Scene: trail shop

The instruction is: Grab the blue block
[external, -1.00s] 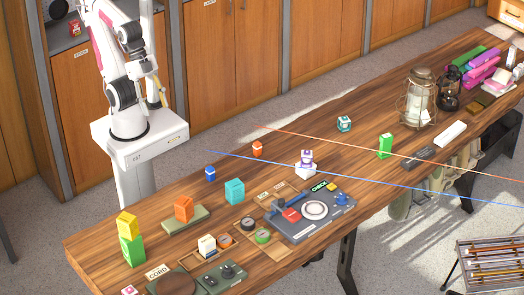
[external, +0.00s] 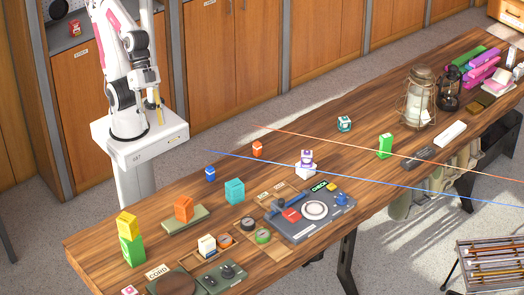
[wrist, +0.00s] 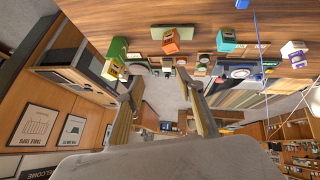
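The small blue block (external: 210,173) has a pale band and stands on the wooden table, near the edge closest to my arm. It also shows at the top edge of the wrist view (wrist: 241,4), partly cut off. A larger teal block (external: 234,191) stands a little in front of it. My gripper (external: 155,105) hangs above my base, up and left of the blue block and well apart from it. In the wrist view my gripper (wrist: 160,80) has its two yellowish fingers spread wide with nothing between them.
An orange block (external: 184,208) on a green base, and a yellow block (external: 127,224) on a green one, stand to the left. An orange-red block (external: 257,148) stands right of the blue block.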

